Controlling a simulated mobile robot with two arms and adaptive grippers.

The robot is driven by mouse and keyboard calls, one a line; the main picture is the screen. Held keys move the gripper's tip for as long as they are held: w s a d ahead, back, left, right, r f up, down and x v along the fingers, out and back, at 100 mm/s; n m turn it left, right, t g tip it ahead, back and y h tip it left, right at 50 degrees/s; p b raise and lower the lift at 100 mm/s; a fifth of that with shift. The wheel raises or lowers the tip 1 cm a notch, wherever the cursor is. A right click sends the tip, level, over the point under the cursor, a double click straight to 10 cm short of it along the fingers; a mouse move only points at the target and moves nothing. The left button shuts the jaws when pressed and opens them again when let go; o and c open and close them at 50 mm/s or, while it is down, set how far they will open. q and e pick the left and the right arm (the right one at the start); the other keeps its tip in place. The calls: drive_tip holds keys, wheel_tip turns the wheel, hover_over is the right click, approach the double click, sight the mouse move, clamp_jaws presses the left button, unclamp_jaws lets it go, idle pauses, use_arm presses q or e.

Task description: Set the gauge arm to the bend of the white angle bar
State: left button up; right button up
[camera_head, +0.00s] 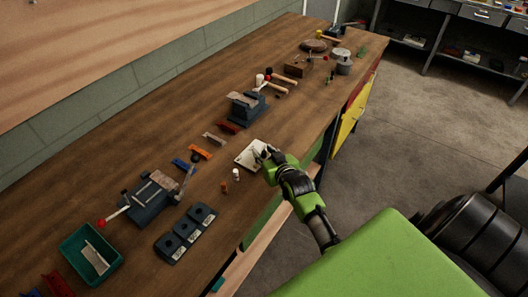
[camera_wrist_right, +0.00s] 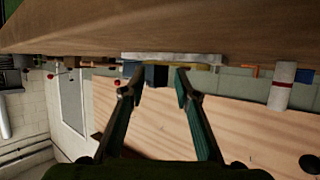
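A short pale grey-white bar (camera_head: 214,138), which looks like the white angle bar, lies on the bench in a row of coloured bars; its bend is too small to read. A flat white plate (camera_head: 244,160), apparently the gauge, lies to its right near the bench's front edge. In the wrist view the plate shows edge-on (camera_wrist_right: 172,57). My right gripper (camera_head: 263,153) is at the plate's right side and covers part of it. In the wrist view my right gripper (camera_wrist_right: 156,84) has its fingers apart with nothing clearly held. I cannot make out the gauge arm. My left gripper is out of view.
Red (camera_head: 228,127), orange (camera_head: 200,152) and blue (camera_head: 182,165) bars lie nearby. A white cylinder (camera_head: 236,175) and a copper-coloured one (camera_head: 224,187) stand by the plate. A vise-like block (camera_head: 246,108), dark blocks (camera_head: 186,233) and a green tray (camera_head: 91,256) are also on the bench.

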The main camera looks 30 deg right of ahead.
drive_tip(key=shift+w, duration=0.1)
drive_tip(key=shift+c, duration=0.5)
clamp_jaws()
